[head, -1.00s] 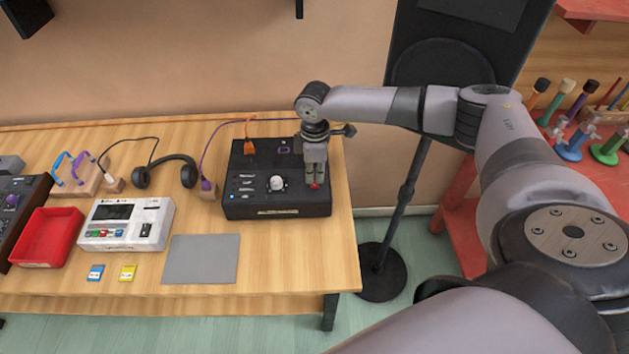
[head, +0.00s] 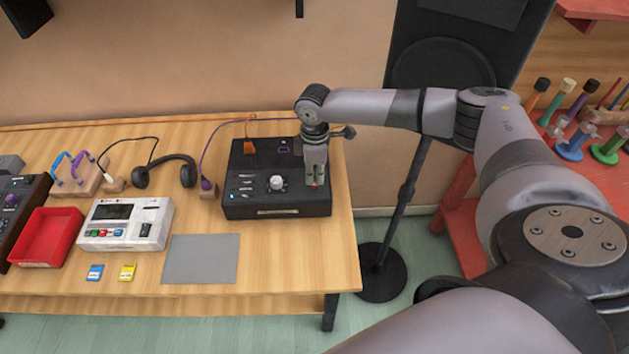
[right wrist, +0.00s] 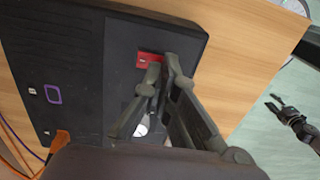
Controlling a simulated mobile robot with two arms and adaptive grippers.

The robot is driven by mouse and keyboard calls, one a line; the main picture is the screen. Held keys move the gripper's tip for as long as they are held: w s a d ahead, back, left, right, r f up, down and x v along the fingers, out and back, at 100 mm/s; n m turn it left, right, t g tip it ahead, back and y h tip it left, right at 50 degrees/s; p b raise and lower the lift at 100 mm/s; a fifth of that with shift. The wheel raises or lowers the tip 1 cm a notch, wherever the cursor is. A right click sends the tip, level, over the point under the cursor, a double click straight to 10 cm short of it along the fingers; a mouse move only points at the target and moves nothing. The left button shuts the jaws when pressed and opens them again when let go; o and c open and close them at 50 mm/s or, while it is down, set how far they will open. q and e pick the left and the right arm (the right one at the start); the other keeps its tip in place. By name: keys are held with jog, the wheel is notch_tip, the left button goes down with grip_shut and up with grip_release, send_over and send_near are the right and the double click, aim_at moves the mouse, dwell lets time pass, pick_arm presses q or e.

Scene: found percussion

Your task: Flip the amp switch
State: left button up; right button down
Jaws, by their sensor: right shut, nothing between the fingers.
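The amp is a black box (head: 245,178) on the wooden table, with a white knob (head: 277,182), small sliders and a blue light on top. Its red switch (right wrist: 144,60) shows in the right wrist view; in the head view it is nearly hidden behind my fingers. My right gripper (head: 315,183) points down over the amp's front right part. Its shut, empty fingertips (right wrist: 166,70) are right at the red switch; I cannot tell whether they touch it. A small dark gripper, apparently my left one (right wrist: 275,104), shows above the floor, its opening unclear.
An orange plug (head: 249,147) and cable are at the amp's back. Left of it are a purple plug (head: 207,186), headphones (head: 190,172), a grey mat (head: 201,259), a white device (head: 125,230) and a red tray (head: 47,238). A speaker stand (head: 399,205) stands right of the table.

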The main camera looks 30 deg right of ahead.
aim_at(315, 185)
jog(key=shift+f, duration=0.75)
jog(key=shift+r, duration=0.1)
dwell(0.3)
notch_tip(315, 185, up, 7)
jog(key=p, duration=0.7)
jog(key=shift+p, duration=0.3)
